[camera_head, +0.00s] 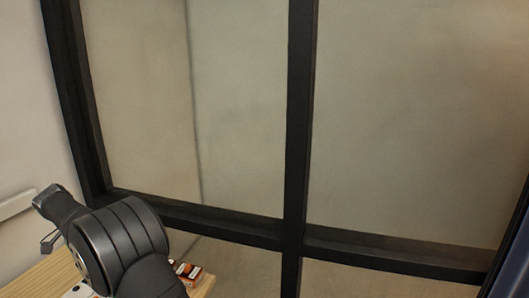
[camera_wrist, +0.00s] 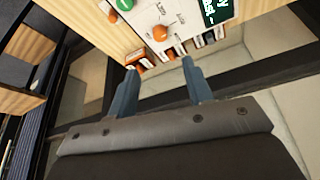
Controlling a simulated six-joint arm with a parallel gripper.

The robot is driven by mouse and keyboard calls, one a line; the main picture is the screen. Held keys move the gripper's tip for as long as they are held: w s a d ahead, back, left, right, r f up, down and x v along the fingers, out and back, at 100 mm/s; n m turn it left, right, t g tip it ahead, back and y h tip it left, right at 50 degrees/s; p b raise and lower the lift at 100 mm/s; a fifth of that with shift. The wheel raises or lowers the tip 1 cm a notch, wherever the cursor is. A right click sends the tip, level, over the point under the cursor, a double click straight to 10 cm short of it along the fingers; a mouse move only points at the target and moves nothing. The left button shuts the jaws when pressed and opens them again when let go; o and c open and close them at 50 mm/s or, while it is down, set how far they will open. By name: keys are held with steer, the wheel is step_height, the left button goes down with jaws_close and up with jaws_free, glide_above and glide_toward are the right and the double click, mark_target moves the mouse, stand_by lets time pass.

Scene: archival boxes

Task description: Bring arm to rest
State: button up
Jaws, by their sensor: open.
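My gripper (camera_wrist: 159,64) shows in the wrist view with its two blue-grey fingers apart and nothing between them. Small orange and white boxes (camera_wrist: 137,57) lie beyond the fingertips, on or beside a wooden surface; I cannot tell the exact gap. In the head view my dark arm is at the lower left, above a wooden tabletop (camera_head: 42,277). The fingers cannot be made out clearly there. An orange and white box (camera_head: 188,270) shows just right of the arm.
A black-framed glass partition (camera_head: 298,150) fills most of the head view. A pale wall (camera_head: 25,100) is at left.

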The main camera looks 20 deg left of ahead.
steer(key=x, duration=1.2)
steer(key=shift+w+f, duration=0.15)
steer(key=shift+w+d+f, duration=0.1)
steer(key=shift+w+f, duration=0.05)
steer(key=shift+f, duration=0.1)
steer(key=n+y, duration=0.1)
steer(key=n, duration=0.1)
steer(key=n+y, duration=0.1)
steer(key=n, duration=0.2)
steer(key=shift+d, duration=0.2)
steer(key=n+y, duration=0.1)
steer(key=n, duration=0.2)
steer(key=n+g+y, duration=0.1)
steer(key=n, duration=0.3)
steer(key=shift+w+d, duration=0.1)
steer(key=shift+d, duration=0.1)
steer(key=shift+v, duration=1.55)
